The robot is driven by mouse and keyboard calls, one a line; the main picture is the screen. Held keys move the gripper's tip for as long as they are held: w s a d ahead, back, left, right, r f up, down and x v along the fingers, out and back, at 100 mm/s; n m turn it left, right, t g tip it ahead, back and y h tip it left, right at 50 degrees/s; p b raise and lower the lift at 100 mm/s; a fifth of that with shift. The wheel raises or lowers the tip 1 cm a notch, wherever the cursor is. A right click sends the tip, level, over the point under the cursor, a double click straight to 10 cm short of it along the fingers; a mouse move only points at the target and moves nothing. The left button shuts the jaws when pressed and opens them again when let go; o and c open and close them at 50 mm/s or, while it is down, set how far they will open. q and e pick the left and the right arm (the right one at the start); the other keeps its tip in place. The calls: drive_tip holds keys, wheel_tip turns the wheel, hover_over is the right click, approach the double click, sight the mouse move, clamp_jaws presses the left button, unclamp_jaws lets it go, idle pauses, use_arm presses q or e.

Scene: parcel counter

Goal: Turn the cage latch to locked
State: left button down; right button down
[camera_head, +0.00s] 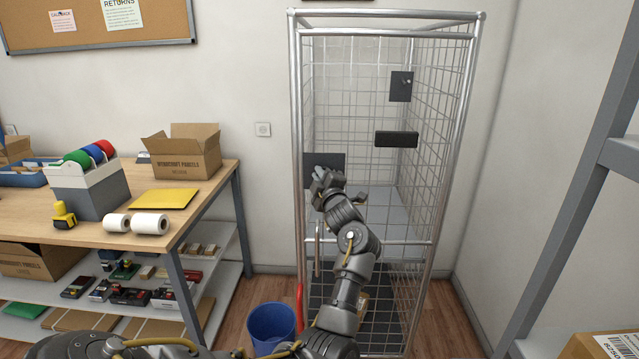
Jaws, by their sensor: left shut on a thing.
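The tall wire cage (297,110) stands against the wall, its door side facing me. A dark latch plate (336,160) sits on the left part of its front at mid height. My left gripper (323,178) is right in front of this plate and shut on the latch there. The gripper hides the latch's turning part, so I cannot tell which way it points. My left arm reaches up to it from the bottom of the view. My right gripper is not in view.
A dark plate (401,86) and a black box (396,139) are on the cage's right side. A blue bin (271,325) stands on the floor at the cage's lower left. A packing bench (215,190) is at left, and a grey rack post (575,215) is at right.

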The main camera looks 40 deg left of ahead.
use_arm(q)
drive_tip(key=shift+w+d+f+n+g+h+b, duration=0.1)
drive_tip(key=shift+f+n+g+h+b, duration=0.15)
drive_tip(key=shift+n+b, duration=0.45)
drive_tip(key=shift+w+d+f+n+g+h+b, duration=0.15)
drive_tip(key=shift+n+g+h+b, duration=0.15)
drive_tip(key=shift+n, duration=0.8)
drive_tip(key=shift+s+a, duration=0.1)
drive_tip(key=shift+a, duration=0.05)
drive_tip(key=shift+r, duration=0.1)
drive_tip(key=c, duration=1.7)
unclamp_jaws()
drive_tip(key=shift+o, duration=1)
